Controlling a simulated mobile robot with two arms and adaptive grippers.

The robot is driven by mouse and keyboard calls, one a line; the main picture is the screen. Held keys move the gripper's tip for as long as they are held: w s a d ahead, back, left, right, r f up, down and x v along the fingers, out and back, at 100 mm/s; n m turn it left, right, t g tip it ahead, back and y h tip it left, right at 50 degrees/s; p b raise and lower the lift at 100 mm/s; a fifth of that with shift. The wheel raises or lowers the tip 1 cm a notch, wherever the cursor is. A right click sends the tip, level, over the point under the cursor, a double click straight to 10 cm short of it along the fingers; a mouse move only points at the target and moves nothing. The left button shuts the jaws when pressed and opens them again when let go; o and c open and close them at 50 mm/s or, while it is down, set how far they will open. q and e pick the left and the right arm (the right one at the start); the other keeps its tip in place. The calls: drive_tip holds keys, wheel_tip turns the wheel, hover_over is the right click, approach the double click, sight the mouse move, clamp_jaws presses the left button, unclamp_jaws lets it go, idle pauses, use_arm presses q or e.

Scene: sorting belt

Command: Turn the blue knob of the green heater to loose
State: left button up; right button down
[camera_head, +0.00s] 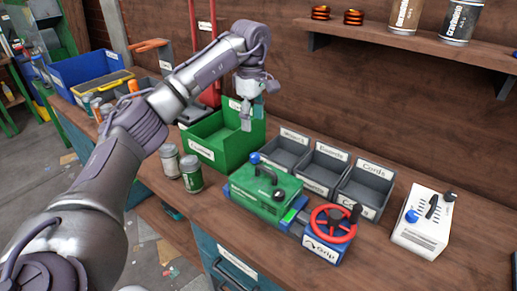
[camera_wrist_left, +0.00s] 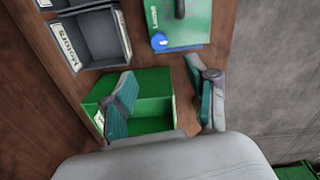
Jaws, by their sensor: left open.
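The green heater (camera_head: 265,192) stands on the wooden bench with a black handle on top. Its blue knob (camera_head: 255,158) sits at the far left corner of its top. In the left wrist view the heater (camera_wrist_left: 188,20) is at the top, with the blue knob (camera_wrist_left: 159,42) beside a white label that seems to read "Loose". My left gripper (camera_head: 253,108) is over the green bin, above and behind the heater. In the left wrist view its fingers (camera_wrist_left: 163,92) are apart and empty, and the knob lies beyond the fingertips. My right gripper is not in view.
The green bin (camera_head: 206,150) is below my left gripper. Grey labelled bins (camera_head: 325,167) stand behind the heater, with a red wheel (camera_head: 334,223) at its right. Two jars (camera_head: 191,174) stand left of it. A white box (camera_head: 423,225) is at the right.

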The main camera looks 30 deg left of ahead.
sight(254, 155)
use_arm(q)
drive_tip(key=f, duration=0.8)
drive_tip(key=f+p, duration=0.1)
drive_tip(key=f, duration=0.3)
drive_tip(key=shift+w+f, duration=0.25)
drive_tip(key=shift+f, duration=0.05)
clamp_jaws()
